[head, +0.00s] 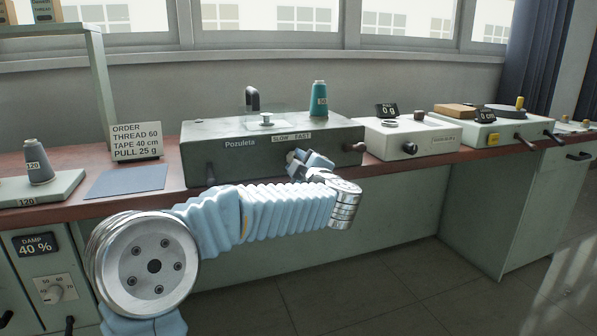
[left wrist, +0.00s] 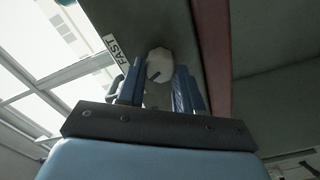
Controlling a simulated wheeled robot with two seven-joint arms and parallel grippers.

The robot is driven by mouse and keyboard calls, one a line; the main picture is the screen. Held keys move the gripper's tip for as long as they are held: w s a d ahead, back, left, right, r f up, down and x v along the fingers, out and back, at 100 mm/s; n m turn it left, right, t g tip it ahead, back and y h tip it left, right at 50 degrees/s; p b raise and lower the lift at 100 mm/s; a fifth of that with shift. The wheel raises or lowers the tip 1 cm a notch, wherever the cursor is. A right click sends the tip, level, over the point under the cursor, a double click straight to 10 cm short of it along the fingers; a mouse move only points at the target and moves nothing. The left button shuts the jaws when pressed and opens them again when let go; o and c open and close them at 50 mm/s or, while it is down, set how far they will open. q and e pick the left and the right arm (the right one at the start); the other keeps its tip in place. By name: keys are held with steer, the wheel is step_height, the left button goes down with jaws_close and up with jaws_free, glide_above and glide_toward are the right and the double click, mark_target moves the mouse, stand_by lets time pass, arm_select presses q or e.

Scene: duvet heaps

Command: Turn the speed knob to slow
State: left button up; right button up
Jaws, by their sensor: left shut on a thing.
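The speed knob (left wrist: 159,60) is pale, with a short dark mark on its face, in the left wrist view. It sits on the front of the grey-green Pozuleta machine (head: 230,165), below the SLOW FAST label (head: 291,137). The FAST end of that label (left wrist: 117,47) shows beside the knob in the wrist view. My left gripper (head: 300,157) is at the machine's front, its two blue fingers (left wrist: 158,88) shut on the knob from both sides. In the head view my gripper hides most of the knob. My right gripper is in neither view.
A teal thread spool (head: 319,99) and a small clear plate with a metal post stand on the machine. Pale devices (head: 405,138) stand to the right. The floor in front is clear.

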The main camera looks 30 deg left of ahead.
arm_select(q)
steer(key=shift+n+b, duration=0.35)
steer(key=shift+n, duration=0.25)
steer(key=o, duration=1)
steer(key=shift+o, duration=0.2)
steer(key=shift+d, duration=0.1)
steer(key=v, duration=1.3)
steer(key=shift+s+d, duration=0.15)
steer(key=shift+s, duration=0.15)
